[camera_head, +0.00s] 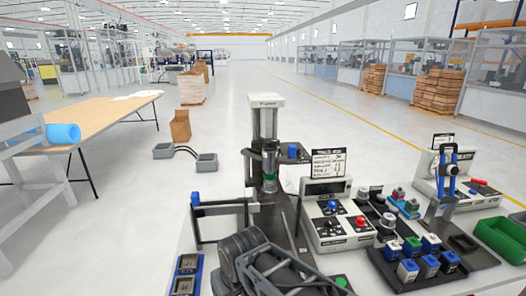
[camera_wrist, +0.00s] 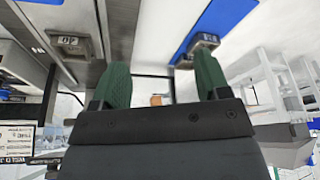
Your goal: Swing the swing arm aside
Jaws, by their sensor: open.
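The swing arm (camera_head: 225,204) is a dark horizontal bar at the left of the grey test stand (camera_head: 265,130). It reaches left from near the stand's column to a thin upright end with a blue cap (camera_head: 195,197). My dark arm shows at the bottom middle of the head view, in front of the stand, and its fingertips cannot be made out there. In the wrist view my gripper (camera_wrist: 162,85) has two green fingers wide apart with nothing between them. I cannot pick out the swing arm in the wrist view.
A white control box (camera_head: 340,215) with knobs stands right of the stand. A black tray with blue, white and green blocks (camera_head: 420,262) and a green bin (camera_head: 502,238) are further right. A wooden table (camera_head: 95,120) stands beyond, left.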

